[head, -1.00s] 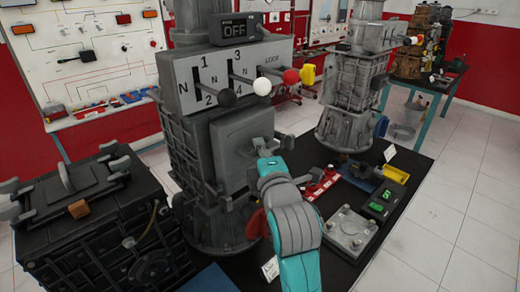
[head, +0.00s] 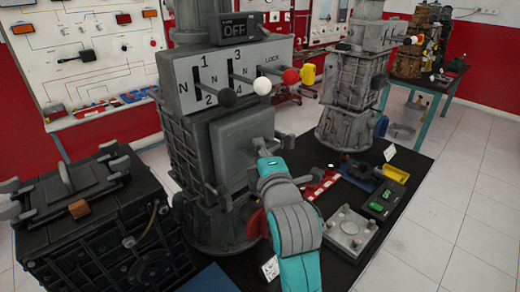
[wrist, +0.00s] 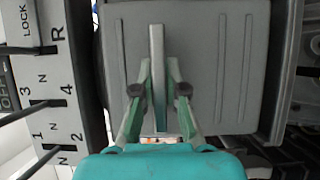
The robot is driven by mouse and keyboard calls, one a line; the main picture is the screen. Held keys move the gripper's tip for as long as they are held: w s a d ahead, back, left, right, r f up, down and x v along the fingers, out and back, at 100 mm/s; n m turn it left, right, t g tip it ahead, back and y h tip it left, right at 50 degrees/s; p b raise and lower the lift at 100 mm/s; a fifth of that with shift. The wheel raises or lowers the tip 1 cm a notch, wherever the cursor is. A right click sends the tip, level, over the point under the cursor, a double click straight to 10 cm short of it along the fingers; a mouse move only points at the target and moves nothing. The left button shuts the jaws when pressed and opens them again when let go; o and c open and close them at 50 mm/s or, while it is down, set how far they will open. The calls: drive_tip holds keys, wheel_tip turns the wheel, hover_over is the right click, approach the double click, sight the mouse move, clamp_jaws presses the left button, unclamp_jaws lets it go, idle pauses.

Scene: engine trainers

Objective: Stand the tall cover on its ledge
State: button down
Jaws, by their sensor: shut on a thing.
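The tall cover (head: 229,150) is a grey, nearly square plate with rounded corners. It stands upright against the front of the grey gearbox housing (head: 175,145), below the lever panel. My gripper (head: 264,150) is in front of the cover and shut on its upright bar handle. In the wrist view the cover (wrist: 205,50) fills the middle, and the fingers of my gripper (wrist: 159,92) close on the handle (wrist: 157,60) from both sides. The ledge cannot be made out. I cannot tell whether the cover's lower edge touches it.
The lever panel (head: 185,90) has several knobbed levers sticking out just above the cover. A dark ribbed engine block (head: 85,240) stands at the left. A metal plate with posts (head: 350,232) and small parts lie on the black table at the right. Another gearbox (head: 350,100) stands behind.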

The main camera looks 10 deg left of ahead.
drive_tip(key=shift+f, duration=0.55)
idle(1.0)
drive_tip(key=c, duration=1.2)
unclamp_jaws()
drive_tip(key=shift+o, duration=0.2)
drive_tip(key=shift+f, duration=0.2)
drive_tip(key=v, duration=1.2)
